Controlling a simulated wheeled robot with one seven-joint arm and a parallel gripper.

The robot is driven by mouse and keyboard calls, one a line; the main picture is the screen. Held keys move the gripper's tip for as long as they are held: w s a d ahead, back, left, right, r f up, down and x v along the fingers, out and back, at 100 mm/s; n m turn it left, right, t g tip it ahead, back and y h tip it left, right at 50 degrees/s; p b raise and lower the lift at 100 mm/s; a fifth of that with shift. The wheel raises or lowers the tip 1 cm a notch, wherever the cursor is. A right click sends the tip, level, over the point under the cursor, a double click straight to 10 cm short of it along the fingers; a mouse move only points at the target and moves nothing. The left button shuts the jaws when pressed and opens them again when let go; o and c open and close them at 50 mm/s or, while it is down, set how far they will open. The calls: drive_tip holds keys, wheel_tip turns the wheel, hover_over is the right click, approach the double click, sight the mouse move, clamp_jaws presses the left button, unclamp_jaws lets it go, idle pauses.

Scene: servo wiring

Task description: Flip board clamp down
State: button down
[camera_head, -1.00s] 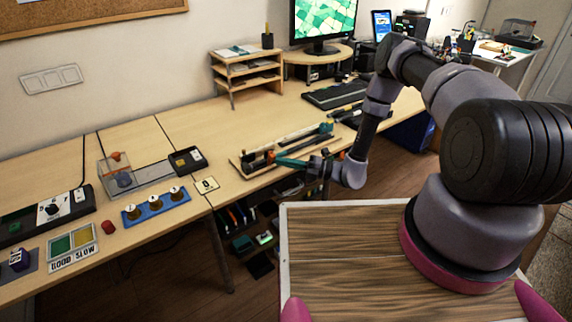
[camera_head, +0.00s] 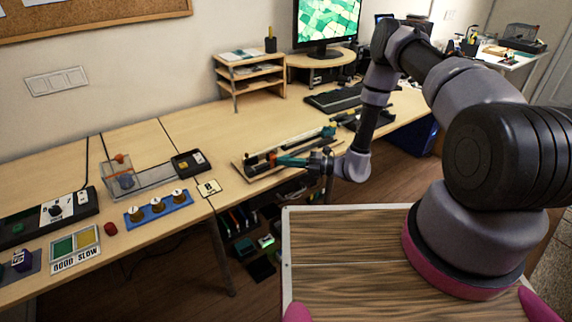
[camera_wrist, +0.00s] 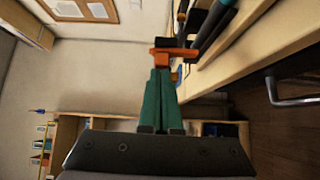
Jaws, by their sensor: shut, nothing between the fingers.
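My gripper (camera_head: 278,160) has teal fingers, which are closed together with nothing between them. It reaches in from the right, low over the near side of a long wooden fixture (camera_head: 246,173) at the table's front edge. In the wrist view the fingertips (camera_wrist: 160,72) are right at an orange bar (camera_wrist: 180,52) with a dark part (camera_wrist: 166,42) behind it, which looks like the clamp's lever. Whether they touch it I cannot tell. In the head view a small orange part (camera_head: 272,158) shows at the fingertips. The clamp's exact angle is too small to tell.
Left of the fixture are a small numbered card (camera_head: 209,188), a blue strip with brass knobs (camera_head: 158,209) and a clear box (camera_head: 121,176). A keyboard (camera_head: 332,99) and shelf unit (camera_head: 250,78) stand behind. The tabletop between fixture and shelf is clear.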

sight(268, 154)
drive_tip(key=shift+w+a+r+m+g+h, duration=0.4)
drive_tip(key=shift+w+a+r+m+h, duration=0.15)
drive_tip(key=shift+w+r+m+h, duration=0.4)
drive_tip(key=shift+w+a+r+m+g+h, duration=0.15)
drive_tip(key=shift+w+a+m+g+h, duration=0.2)
drive_tip(key=shift+m+h, duration=0.25)
drive_tip(key=shift+w+a+r+m+g+h, duration=0.15)
drive_tip(key=shift+w+a+m+g+h, duration=0.2)
drive_tip(key=shift+h, duration=0.3)
drive_tip(key=shift+w+a+f+m+g+h, duration=0.1)
drive_tip(key=shift+w+a+m+g+h, duration=0.4)
drive_tip(key=shift+w, duration=0.3)
drive_tip(key=shift+w+a+f+m+g+h, duration=0.1)
drive_tip(key=shift+w+a+m+g+h, duration=0.35)
drive_tip(key=shift+w, duration=0.35)
drive_tip(key=shift+r, duration=0.9)
drive_tip(key=shift+d, duration=0.1)
